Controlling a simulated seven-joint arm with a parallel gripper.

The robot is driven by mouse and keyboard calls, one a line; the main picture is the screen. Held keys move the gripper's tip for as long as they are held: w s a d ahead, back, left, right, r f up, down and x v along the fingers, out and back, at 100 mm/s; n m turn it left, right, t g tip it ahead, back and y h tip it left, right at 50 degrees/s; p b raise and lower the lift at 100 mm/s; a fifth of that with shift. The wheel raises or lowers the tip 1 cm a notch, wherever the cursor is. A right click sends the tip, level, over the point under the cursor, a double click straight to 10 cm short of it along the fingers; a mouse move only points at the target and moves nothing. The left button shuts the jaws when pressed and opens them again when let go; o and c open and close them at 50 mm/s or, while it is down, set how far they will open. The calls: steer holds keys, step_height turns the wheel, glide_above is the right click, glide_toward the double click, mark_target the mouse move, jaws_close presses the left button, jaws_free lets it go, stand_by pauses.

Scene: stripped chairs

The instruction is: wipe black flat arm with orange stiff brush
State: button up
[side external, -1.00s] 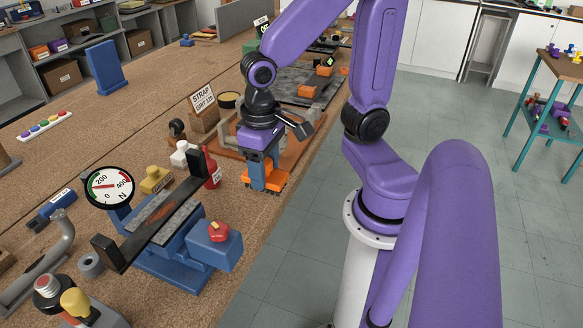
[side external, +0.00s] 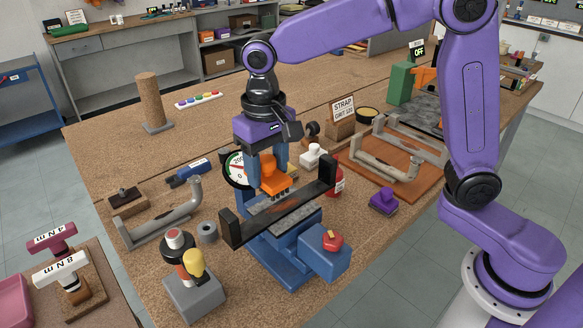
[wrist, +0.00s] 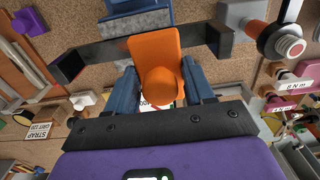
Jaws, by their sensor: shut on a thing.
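The black flat arm (side external: 285,213) lies across a blue clamping fixture (side external: 285,255), with an upright block at each end. It also shows in the wrist view (wrist: 90,55), where a faint reddish patch shows beside the brush. My gripper (side external: 268,172) is shut on the orange stiff brush (side external: 275,180). It holds the brush upright, bristles down, over the middle of the black arm. In the wrist view the orange brush (wrist: 155,55) sits between my two blue fingers and covers part of the arm. I cannot tell whether the bristles touch it.
A round dial (side external: 236,170) stands behind the fixture, partly hidden. A red bottle (side external: 335,178) and a purple brush (side external: 383,201) are to the right. A red knob (side external: 332,240) tops the fixture's blue box. Grey tubing (side external: 165,218) and a yellow-knobbed block (side external: 194,290) are left.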

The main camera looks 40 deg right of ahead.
steer(key=shift+w+a+f, duration=0.1)
steer(key=shift+a+f, duration=0.05)
steer(key=shift+f, duration=3.2)
steer(key=shift+d+f, duration=0.5)
steer(key=shift+f, duration=0.1)
steer(key=shift+c, duration=0.3)
steer(key=shift+d+f, duration=0.15)
steer(key=shift+d, duration=3.55)
steer(key=shift+a, duration=4.25)
steer(key=shift+r, duration=4.2)
steer(key=shift+d, duration=0.15)
